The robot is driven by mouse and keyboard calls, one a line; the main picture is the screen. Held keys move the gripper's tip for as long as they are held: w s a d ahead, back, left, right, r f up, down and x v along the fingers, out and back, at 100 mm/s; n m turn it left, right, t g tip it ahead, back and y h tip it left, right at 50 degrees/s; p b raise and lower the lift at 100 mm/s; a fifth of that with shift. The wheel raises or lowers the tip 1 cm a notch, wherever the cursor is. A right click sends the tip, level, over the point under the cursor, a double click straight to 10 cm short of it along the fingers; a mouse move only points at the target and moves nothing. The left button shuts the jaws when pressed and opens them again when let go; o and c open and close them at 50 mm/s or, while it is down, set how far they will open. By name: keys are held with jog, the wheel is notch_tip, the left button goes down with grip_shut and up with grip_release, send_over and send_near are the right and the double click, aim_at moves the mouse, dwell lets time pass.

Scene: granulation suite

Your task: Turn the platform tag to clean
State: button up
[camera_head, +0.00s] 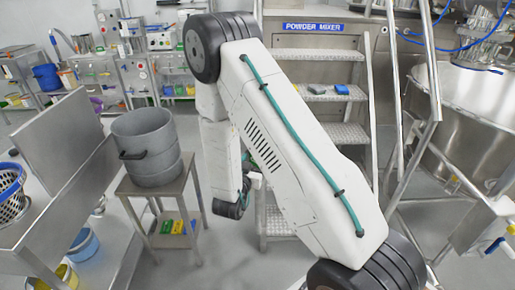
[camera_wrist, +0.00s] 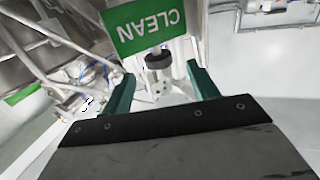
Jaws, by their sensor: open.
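A green tag (camera_wrist: 145,24) with the white word CLEAN, upside down in the picture, shows at the top of the wrist view. A dark round knob (camera_wrist: 158,60) sits just below it in the picture, on a pale fitting. My gripper (camera_wrist: 160,74) is open, with its two green fingers spread left and right of the knob in the picture. I cannot tell whether a finger touches it. In the head view the tag cannot be made out, and my arm covers most of the gripper's area.
Metal steps (camera_head: 317,92) lead up to a POWDER MIXER sign (camera_head: 313,27), with handrails beside them. A grey pot (camera_head: 147,147) stands on a small table at left. A large steel vessel (camera_head: 465,105) is at right. Another green strip (camera_wrist: 22,93) shows at left in the wrist view.

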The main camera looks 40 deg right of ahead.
jog(key=x, duration=0.7)
jog(key=shift+w+d, duration=0.2)
jog(key=shift+d, duration=0.15)
jog(key=c, duration=1)
